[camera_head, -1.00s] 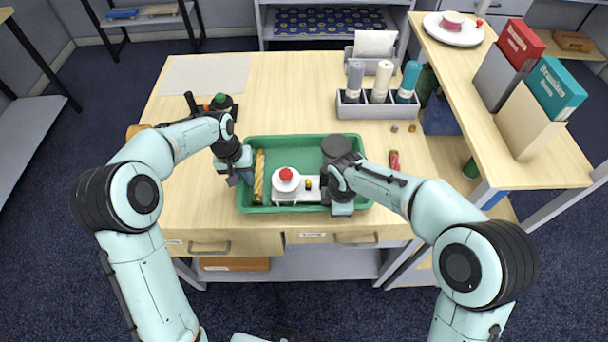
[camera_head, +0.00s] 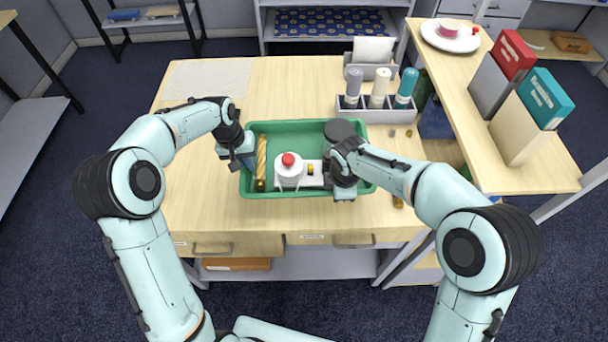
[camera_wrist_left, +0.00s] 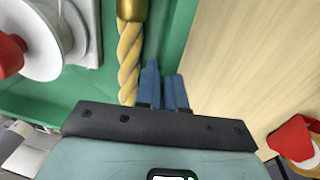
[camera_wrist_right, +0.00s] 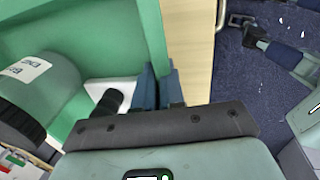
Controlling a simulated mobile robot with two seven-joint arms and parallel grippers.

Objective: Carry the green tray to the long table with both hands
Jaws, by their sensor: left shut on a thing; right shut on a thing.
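The green tray (camera_head: 300,136) is over the wooden desk, close to the pen holder. My left gripper (camera_head: 243,165) is shut on its left wall, and my right gripper (camera_head: 345,188) is shut on its right side near the front corner. In the left wrist view the blue fingers (camera_wrist_left: 163,88) straddle the tray wall (camera_wrist_left: 181,40); in the right wrist view the fingers (camera_wrist_right: 158,88) do likewise. The tray carries a yellow twisted rod (camera_head: 262,160), a white device with a red knob (camera_head: 289,176) and a dark grey cylinder (camera_head: 338,130). Whether the tray touches the desk is unclear.
A grey holder with several bottles (camera_head: 378,112) stands just behind the tray. A raised wooden shelf (camera_head: 470,95) with binders (camera_head: 530,115) is at the right. The desk's left part (camera_head: 190,120) is mostly clear. Dark carpet (camera_head: 60,230) surrounds the desk.

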